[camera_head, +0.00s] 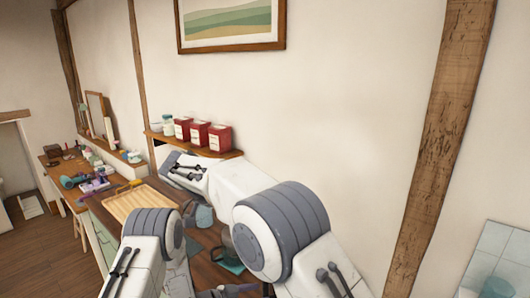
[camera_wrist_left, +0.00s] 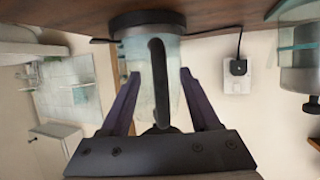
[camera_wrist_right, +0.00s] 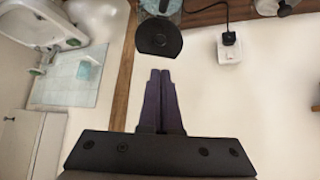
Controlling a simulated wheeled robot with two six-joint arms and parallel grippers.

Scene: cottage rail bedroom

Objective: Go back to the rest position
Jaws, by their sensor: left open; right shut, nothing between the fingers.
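My left gripper (camera_wrist_left: 160,95) is open in the left wrist view. Its two fingers stand on either side of a clear jug (camera_wrist_left: 138,60) with a dark handle and dark base; I cannot tell whether they touch it. My right gripper (camera_wrist_right: 160,75) is shut and empty in the right wrist view, its tips just short of a dark round disc (camera_wrist_right: 158,38). In the head view my left arm (camera_head: 150,255) comes in low and my right arm (camera_head: 280,235) reaches across to the upper left. Neither pair of fingertips shows clearly there.
A wooden counter holds a slatted tray (camera_head: 138,203), a blue-grey vessel (camera_head: 204,216) and a teal mat (camera_head: 232,267). Red canisters (camera_head: 219,138) stand on a wall shelf (camera_head: 160,138) above my right arm. A plugged socket (camera_wrist_left: 237,75) is on the wall.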

